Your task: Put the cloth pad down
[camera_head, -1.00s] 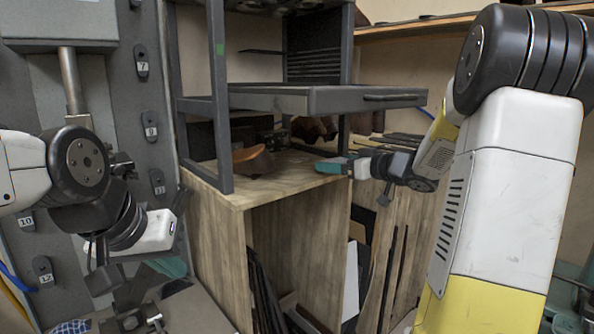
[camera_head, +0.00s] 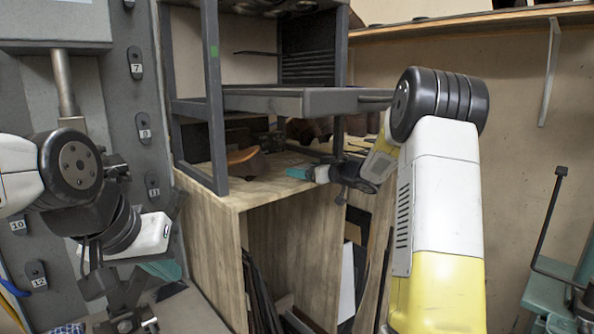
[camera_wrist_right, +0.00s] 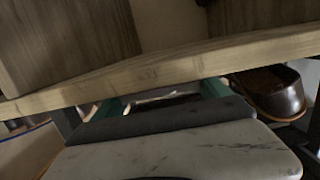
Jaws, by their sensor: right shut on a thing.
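My right gripper (camera_head: 300,173) has teal fingers and reaches in from the right, over the front right part of the wooden bench top (camera_head: 262,188). In the right wrist view its two teal fingers (camera_wrist_right: 163,98) stand apart, with a narrow pale and dark strip between them. This strip seems to be the cloth pad (camera_wrist_right: 165,98), held in the fingers and mostly hidden by the gripper body. In the head view the pad cannot be made out. My left gripper (camera_head: 163,268) hangs low at the left; its fingers are partly hidden behind its white body.
A brown leather piece (camera_head: 246,160) lies on the bench left of my right gripper. A grey machine frame with a drawer (camera_head: 305,101) stands over the bench. Dark boards (camera_head: 262,295) lean in the open space below. A numbered grey panel (camera_head: 140,90) stands at left.

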